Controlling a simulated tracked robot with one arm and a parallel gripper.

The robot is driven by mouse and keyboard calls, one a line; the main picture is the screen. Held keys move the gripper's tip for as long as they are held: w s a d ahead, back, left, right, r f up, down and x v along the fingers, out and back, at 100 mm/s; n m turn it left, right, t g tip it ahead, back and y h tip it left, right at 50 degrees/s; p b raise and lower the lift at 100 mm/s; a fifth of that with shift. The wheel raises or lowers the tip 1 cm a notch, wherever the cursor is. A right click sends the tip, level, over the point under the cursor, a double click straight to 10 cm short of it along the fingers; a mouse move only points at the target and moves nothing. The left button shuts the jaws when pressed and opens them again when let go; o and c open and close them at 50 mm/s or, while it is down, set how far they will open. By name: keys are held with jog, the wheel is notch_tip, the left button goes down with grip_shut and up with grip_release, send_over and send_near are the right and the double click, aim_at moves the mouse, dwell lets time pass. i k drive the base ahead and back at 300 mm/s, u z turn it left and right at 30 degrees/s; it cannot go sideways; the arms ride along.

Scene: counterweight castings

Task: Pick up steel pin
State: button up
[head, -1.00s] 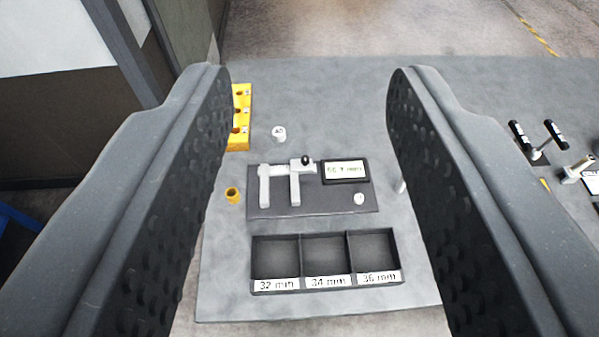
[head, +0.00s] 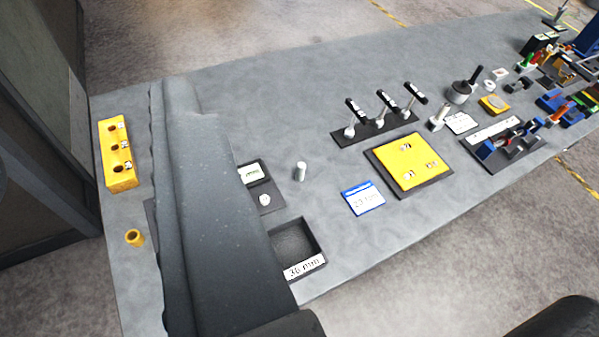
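A pale, steel-coloured pin (head: 300,172) stands upright on the grey bench, just right of the gauge board (head: 270,207). Nothing touches it. One large dark finger of my gripper (head: 220,200) fills the left-centre of the view, left of the pin and apart from it. It hides most of the gauge board, most of the sorting tray and a labelled pale cylinder seen earlier. The other finger cannot be made out clearly, so the opening does not show. The tray's compartment marked 36 mm (head: 318,262) shows empty.
A yellow block with holes (head: 118,155) and a yellow ring (head: 134,238) are at left. A blue-edged card (head: 363,198), a yellow plate (head: 408,160) and a rack of black-handled tools (head: 375,130) stand right of the pin. More items crowd the far right. Bare bench surrounds the pin.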

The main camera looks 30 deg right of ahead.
aim_at(301, 167)
jog(key=u, duration=1.9)
jog(key=k, duration=1.3)
jog(key=z, duration=1.85)
jog(key=i, duration=0.7)
jog(key=u, duration=0.05)
